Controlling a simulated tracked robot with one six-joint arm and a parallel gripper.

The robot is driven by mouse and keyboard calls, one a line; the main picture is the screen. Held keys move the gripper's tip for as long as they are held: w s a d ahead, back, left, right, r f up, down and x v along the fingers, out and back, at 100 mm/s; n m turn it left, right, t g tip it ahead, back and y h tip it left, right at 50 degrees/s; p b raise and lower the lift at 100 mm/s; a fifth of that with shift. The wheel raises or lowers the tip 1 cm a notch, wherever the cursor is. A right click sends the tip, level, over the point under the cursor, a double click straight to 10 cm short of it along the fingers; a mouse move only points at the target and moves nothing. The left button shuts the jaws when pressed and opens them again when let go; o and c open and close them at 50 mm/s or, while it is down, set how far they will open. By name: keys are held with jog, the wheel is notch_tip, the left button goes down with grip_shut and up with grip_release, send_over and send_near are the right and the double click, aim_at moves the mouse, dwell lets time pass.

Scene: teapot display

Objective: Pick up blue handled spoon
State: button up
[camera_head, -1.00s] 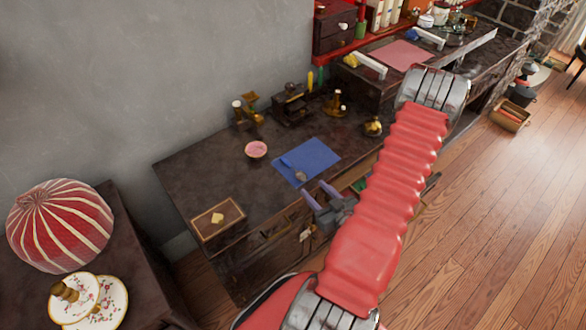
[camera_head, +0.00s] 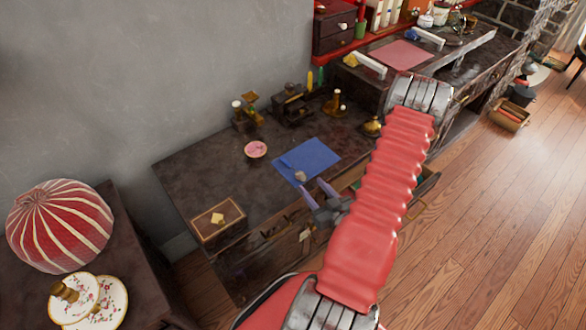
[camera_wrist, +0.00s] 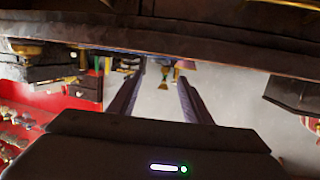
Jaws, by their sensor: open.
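The spoon (camera_head: 300,176) lies on the blue mat (camera_head: 318,152) on the dark desk. Its pale bowl is near the mat's front edge, and its blue handle runs up and left, hard to tell from the mat. My gripper (camera_head: 312,184) is open and empty just in front of the spoon bowl, near the desk's front edge. Its height over the desk is hard to judge. In the wrist view the two fingers (camera_wrist: 158,92) stand apart with nothing between them. I cannot make out the spoon there.
A pink dish (camera_head: 256,149) and a wooden box (camera_head: 218,219) stand left on the desk. Brass and dark items (camera_head: 290,102) stand at the back. An open drawer sits below the front edge. A striped red lamp (camera_head: 60,226) is far left.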

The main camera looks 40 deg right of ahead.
aim_at(298, 173)
jog(key=shift+x, duration=2.65)
jog(key=shift+w, duration=0.1)
jog(key=shift+x, duration=2.5)
jog(key=shift+c, duration=0.7)
jog(key=c, duration=0.8)
jog(key=shift+r, duration=5)
